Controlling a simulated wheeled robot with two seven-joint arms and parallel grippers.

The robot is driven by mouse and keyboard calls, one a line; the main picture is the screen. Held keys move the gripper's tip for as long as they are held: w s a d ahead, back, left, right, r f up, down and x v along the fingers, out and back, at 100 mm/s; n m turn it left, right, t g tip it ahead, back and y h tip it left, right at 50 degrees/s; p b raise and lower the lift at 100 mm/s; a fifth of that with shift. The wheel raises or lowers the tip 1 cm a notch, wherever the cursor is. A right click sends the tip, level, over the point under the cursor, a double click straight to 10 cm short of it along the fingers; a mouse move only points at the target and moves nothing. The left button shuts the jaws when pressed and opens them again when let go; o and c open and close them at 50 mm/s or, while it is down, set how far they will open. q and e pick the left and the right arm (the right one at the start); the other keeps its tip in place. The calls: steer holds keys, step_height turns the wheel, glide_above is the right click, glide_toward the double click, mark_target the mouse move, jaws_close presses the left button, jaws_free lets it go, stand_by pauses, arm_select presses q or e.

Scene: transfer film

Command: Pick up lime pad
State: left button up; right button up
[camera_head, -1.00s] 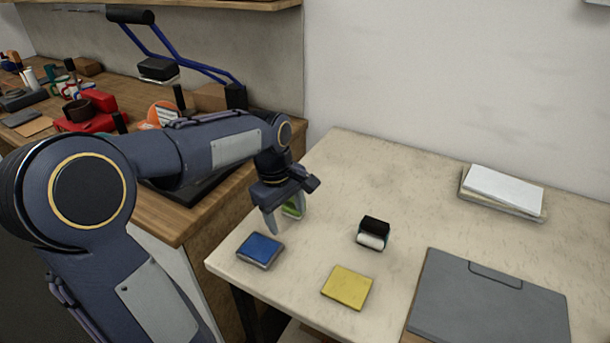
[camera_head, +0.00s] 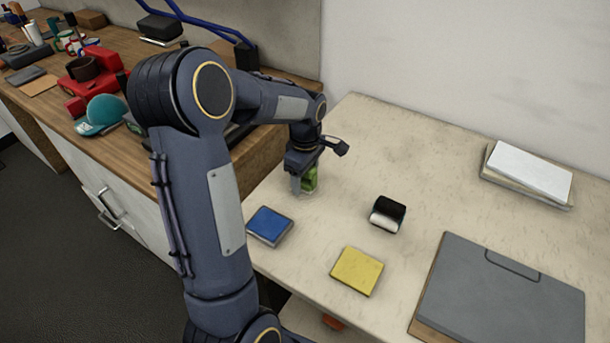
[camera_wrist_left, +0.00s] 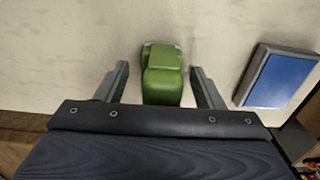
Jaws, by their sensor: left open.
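The lime pad (camera_head: 310,179) is a green block standing on the pale table, partly hidden by my left gripper in the head view. In the left wrist view the green pad (camera_wrist_left: 163,76) lies between the two fingers, with a gap on each side. My left gripper (camera_wrist_left: 160,84) is open around it, pointing down at the table; in the head view the gripper (camera_head: 303,180) hides part of the pad. My right gripper is not in view.
A blue pad (camera_head: 269,224) lies close by toward the front edge. A black and white roller-like item (camera_head: 387,214), a yellow pad (camera_head: 357,270), a grey clipboard (camera_head: 500,295) and a paper stack (camera_head: 530,172) lie further right.

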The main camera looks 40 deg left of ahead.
arm_select(q)
steer(key=shift+f, duration=0.25)
steer(key=c, duration=1.1)
steer(key=shift+r, duration=0.1)
steer(key=shift+r, duration=0.45)
step_height(320, 180, up, 2)
steer(key=shift+d+r, duration=0.1)
steer(key=shift+r, duration=0.15)
arm_select(e)
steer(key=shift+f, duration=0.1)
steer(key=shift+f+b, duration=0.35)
steer(key=shift+b, duration=0.1)
arm_select(q)
steer(key=s+d+r, duration=0.2)
steer(key=s+r, duration=0.1)
steer(key=s+d+r, duration=0.3)
steer(key=s, duration=0.1)
steer(key=s+d+r+b, duration=0.1)
steer(key=s+d+r, duration=0.2)
steer(key=s, duration=0.1)
steer(key=shift+s+d+r, duration=0.15)
steer(key=shift+r, duration=0.1)
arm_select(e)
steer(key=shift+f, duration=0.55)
